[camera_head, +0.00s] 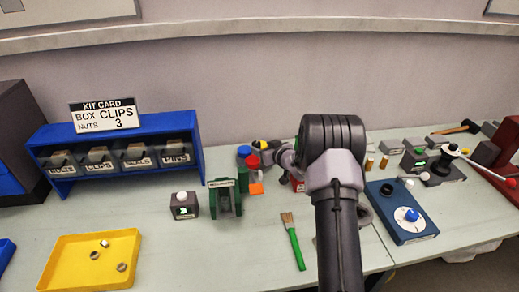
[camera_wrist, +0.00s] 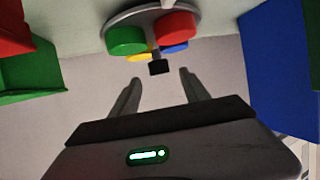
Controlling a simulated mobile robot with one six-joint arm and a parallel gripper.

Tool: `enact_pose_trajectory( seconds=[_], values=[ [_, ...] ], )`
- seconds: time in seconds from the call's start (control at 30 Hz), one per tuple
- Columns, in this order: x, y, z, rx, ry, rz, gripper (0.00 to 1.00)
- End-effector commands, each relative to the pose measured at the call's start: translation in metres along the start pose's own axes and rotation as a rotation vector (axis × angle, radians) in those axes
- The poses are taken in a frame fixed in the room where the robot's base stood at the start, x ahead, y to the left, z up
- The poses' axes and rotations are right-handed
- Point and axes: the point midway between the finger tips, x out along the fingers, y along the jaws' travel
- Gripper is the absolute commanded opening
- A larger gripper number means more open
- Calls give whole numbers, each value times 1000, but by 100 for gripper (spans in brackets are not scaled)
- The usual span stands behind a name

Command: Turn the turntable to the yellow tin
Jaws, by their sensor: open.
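The yellow tin (camera_wrist: 141,52) shows partly behind the green one, and a blue tin (camera_wrist: 174,48) partly behind the red one. A small black block (camera_wrist: 158,67) sticks out below the tins. My gripper (camera_wrist: 160,76) is open, with one finger on each side of this block; contact cannot be told. In the head view my arm hides part of this area.
A blue parts rack (camera_head: 121,125) stands at the left, with a yellow tray (camera_head: 60,262) in front. A green stand (camera_head: 224,198) and a green-handled brush (camera_head: 296,249) are near my arm. A blue panel with a dial (camera_head: 395,190) lies to the right. The front middle table is mostly clear.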

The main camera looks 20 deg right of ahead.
Motion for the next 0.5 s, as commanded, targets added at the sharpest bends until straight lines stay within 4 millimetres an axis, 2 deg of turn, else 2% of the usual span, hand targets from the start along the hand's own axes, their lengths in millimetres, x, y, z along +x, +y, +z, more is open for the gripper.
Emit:
enact_pose_trajectory(
  seconds=[0.1,0.2,0.5],
  values=[
    [26,0,2,-1,1,-1,54],
    [39,0,1,0,0,0,54],
    [48,0,-1,0,0,1,54]
  ],
)
